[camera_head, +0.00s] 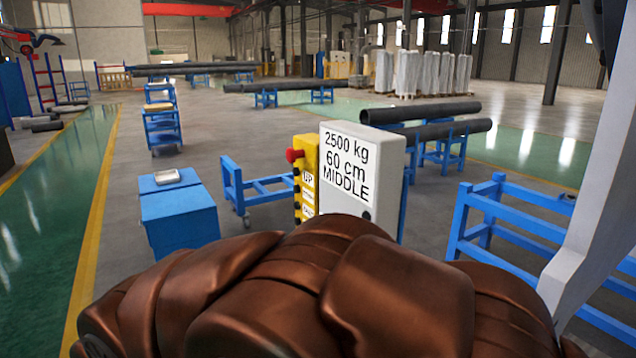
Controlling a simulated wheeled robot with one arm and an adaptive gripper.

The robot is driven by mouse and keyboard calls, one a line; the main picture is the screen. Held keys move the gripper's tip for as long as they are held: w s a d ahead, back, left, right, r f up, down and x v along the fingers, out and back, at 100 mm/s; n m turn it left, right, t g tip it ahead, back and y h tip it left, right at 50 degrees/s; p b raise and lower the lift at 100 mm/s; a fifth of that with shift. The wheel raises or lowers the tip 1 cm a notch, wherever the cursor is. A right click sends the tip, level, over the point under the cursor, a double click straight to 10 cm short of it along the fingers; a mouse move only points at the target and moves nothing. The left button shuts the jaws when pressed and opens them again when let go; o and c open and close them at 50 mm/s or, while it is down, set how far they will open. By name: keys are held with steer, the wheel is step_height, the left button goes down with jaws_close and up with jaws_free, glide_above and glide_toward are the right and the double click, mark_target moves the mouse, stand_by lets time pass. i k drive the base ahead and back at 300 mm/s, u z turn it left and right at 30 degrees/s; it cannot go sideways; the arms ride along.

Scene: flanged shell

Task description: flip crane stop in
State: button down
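A red mushroom-shaped stop button (294,156) sticks out to the left from the top of a yellow control panel (306,180). Several small dark buttons with labels run down the panel below it. The panel is on the left side of a grey-white box (385,187) marked "2500 kg 60 cm MIDDLE". Whether the button is pressed in or out I cannot tell. My gripper is not visible. Large bronze-brown segments fill the bottom of the picture and hide the lower part of the box.
A blue cabinet (180,218) with a small grey object on top stands left of the panel, and a blue wheeled frame (262,190) is behind it. Blue racks (490,205) and a slanted pale column (606,170) are at right. The green aisle at left looks clear.

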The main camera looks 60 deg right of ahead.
mark_target(292, 154)
steer(key=z, duration=2.2)
